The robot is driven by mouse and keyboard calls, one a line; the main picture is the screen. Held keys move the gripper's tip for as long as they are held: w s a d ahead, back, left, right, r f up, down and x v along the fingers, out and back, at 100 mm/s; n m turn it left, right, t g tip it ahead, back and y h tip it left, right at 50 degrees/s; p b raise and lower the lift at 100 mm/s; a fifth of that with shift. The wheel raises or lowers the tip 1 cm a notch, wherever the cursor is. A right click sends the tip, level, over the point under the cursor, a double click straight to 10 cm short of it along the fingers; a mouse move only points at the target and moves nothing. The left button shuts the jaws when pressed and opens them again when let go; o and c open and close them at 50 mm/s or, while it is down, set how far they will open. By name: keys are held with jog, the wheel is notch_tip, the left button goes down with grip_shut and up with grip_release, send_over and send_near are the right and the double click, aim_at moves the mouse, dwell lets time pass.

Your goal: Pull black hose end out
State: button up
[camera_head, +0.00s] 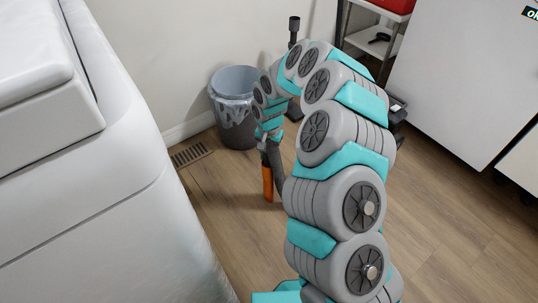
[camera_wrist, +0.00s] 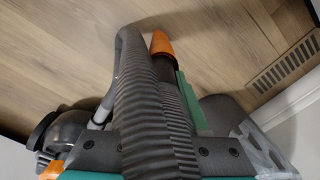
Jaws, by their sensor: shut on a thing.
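My gripper (camera_head: 268,139) hangs low over the floor, between the bin and my arm. It is shut on the black hose end. In the head view, an orange tip (camera_head: 267,183) points down below the gripper, and part of the dark hose (camera_head: 277,158) shows beside it. In the wrist view, the ribbed black hose (camera_wrist: 150,105) runs up the middle, in front of part of my gripper, and bends at the top. The orange tip (camera_wrist: 161,43) sticks out just right of that bend. The exact grip contact is hidden by the hose.
A grey bin with a bag (camera_head: 236,105) stands just behind my gripper by the wall. A floor vent (camera_head: 191,154) lies left of it. A white appliance (camera_head: 90,190) fills the left, and a white cabinet (camera_head: 460,75) stands right.

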grip_shut()
jog(key=shift+r+p, duration=0.55)
jog(key=shift+r, duration=2.95)
